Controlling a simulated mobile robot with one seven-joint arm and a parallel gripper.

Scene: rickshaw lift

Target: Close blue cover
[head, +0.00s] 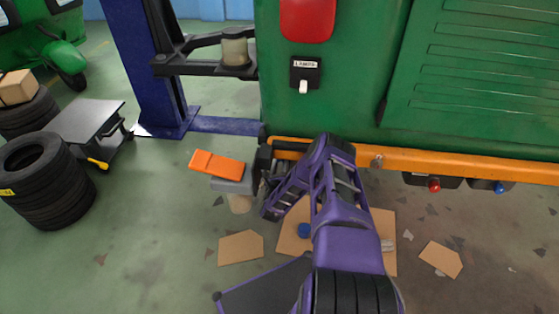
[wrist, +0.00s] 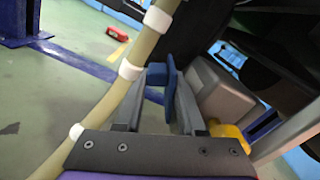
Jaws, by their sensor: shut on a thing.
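In the wrist view, my gripper (wrist: 162,88) has its two grey fingers closing in on a small dark blue piece (wrist: 171,76) at their tips. This piece may be part of the blue cover; its full shape and what it is attached to are hidden. In the head view, my purple arm reaches to the underside of the green vehicle (head: 350,90), near the left end of its orange bumper (head: 450,162). The fingertips are hidden there behind my arm and wrist.
A pale hose with white bands (wrist: 131,69) runs close along the left of my gripper. A grey box (wrist: 222,92) is at its right. An orange flap (head: 217,163) sits left of my arm. A blue lift post (head: 150,65) and stacked tyres (head: 50,185) stand farther left.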

